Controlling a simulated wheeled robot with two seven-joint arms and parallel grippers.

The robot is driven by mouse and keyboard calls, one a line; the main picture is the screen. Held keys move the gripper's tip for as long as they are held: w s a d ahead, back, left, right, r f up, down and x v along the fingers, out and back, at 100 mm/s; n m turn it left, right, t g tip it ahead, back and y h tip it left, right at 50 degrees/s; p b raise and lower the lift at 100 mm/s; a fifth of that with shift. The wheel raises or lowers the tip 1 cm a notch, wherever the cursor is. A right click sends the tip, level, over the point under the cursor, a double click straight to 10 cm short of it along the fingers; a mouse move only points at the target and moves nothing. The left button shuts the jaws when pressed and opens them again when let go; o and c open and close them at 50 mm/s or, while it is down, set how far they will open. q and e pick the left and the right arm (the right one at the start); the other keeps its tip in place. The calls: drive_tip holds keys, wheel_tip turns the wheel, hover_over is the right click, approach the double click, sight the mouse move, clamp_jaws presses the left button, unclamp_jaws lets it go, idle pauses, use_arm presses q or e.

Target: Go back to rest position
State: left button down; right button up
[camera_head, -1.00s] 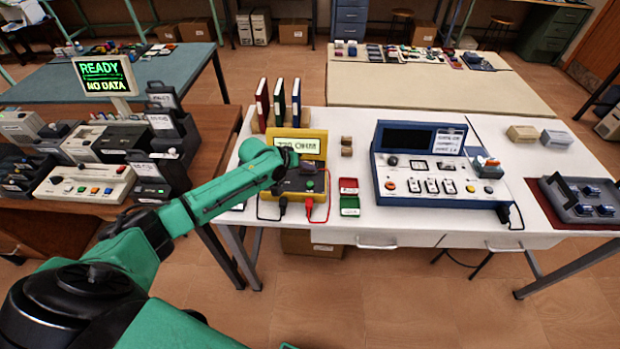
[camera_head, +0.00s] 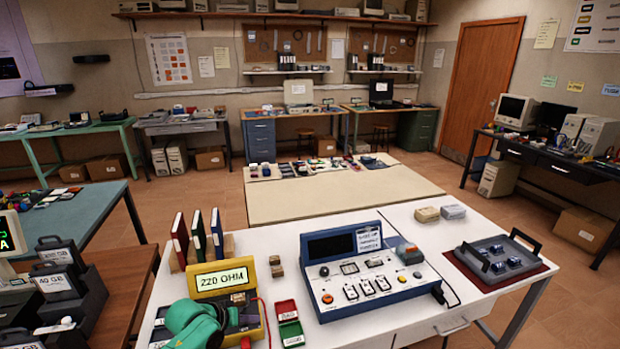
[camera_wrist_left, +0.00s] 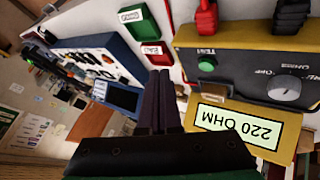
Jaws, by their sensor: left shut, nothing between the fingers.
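My left gripper (camera_head: 220,316) is at the bottom left in the head view, in front of and over the yellow tester (camera_head: 252,283), hiding part of it. In the left wrist view its dark fingers (camera_wrist_left: 161,82) are together with nothing between them. The tester (camera_wrist_left: 245,68) also shows there, upside down, with a green button and a grey dial. Its display (camera_head: 222,279) reads 220 OHM. Whether the gripper touches the tester, I cannot tell. My right gripper is in no view.
The white table (camera_head: 405,225) carries a blue console (camera_head: 362,280), red and green small boxes (camera_head: 288,322), binders (camera_head: 198,236) and a grey tray (camera_head: 497,258) on a dark red mat. A brown desk (camera_head: 135,295) with boxes stands at left.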

use_arm(q)
drive_tip(key=s+d+m+g, duration=0.2)
drive_tip(key=s+d+m, duration=0.3)
drive_tip(key=s, duration=0.7)
drive_tip(key=s+a+r+n+g+y, duration=0.1)
drive_tip(key=s+a+y, duration=0.1)
drive_tip(key=s+a, duration=0.4)
drive_tip(key=s+a+r+n+y, duration=0.1)
drive_tip(key=s+a+y, duration=0.2)
drive_tip(key=s, duration=0.5)
drive_tip(key=s+f+g+b, duration=0.1)
drive_tip(key=s+f+b, duration=0.1)
drive_tip(key=f, duration=1.2)
drive_tip(key=s+f+g+b, duration=0.1)
drive_tip(key=f+b, duration=0.1)
drive_tip(key=f, duration=1.3)
drive_tip(key=s+a+f+g+b, duration=0.1)
drive_tip(key=s+a+f+b, duration=0.1)
drive_tip(key=s+f, duration=1.2)
drive_tip(key=shift+s+a+f+m, duration=0.4)
drive_tip(key=shift+s+a, duration=0.1)
drive_tip(key=shift+s, duration=0.55)
